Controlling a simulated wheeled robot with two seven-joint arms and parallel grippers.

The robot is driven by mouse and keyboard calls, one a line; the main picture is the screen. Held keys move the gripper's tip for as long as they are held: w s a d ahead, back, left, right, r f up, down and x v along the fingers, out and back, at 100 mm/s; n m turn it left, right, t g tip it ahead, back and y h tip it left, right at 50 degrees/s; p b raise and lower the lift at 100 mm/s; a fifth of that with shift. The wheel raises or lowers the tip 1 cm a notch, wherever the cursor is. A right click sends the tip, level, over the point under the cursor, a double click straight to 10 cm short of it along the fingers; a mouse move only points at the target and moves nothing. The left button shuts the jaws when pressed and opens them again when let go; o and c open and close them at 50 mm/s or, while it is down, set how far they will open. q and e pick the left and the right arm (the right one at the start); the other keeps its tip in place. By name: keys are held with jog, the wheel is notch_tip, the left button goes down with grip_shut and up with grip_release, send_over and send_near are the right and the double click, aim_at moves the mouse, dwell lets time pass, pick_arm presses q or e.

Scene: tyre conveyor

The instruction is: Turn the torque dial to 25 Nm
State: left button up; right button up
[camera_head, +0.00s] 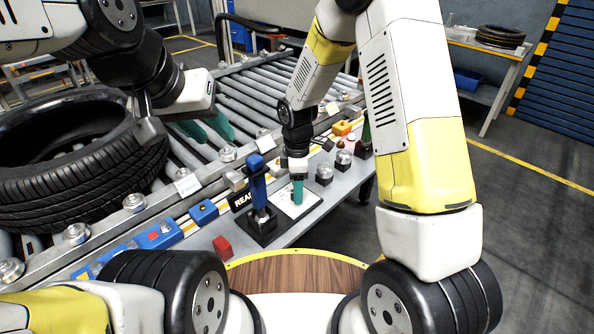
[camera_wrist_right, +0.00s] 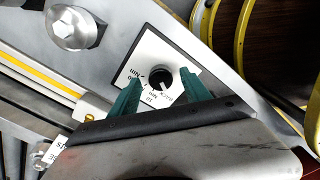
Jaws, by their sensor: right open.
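The torque dial is a round black knob (camera_wrist_right: 160,78) on a white plate with Nm markings, seen in the right wrist view. A pale pointer line shows on the knob; most numbers are too small or covered to read. In the head view the dial's white plate (camera_head: 313,203) lies on the grey bench, and the knob is hidden by my gripper. My right gripper (camera_head: 297,190) points down at the plate. Its teal fingers (camera_wrist_right: 160,92) are apart, one on each side of the knob; contact cannot be told. My left gripper (camera_head: 204,128) is open and empty above the conveyor.
A blue-handled tool (camera_head: 259,190) stands in a black holder just left of the dial, beside a dark sign (camera_head: 240,201). A tyre (camera_head: 70,185) lies on the roller conveyor (camera_head: 250,95).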

jog(key=shift+f, duration=0.45)
grip_shut()
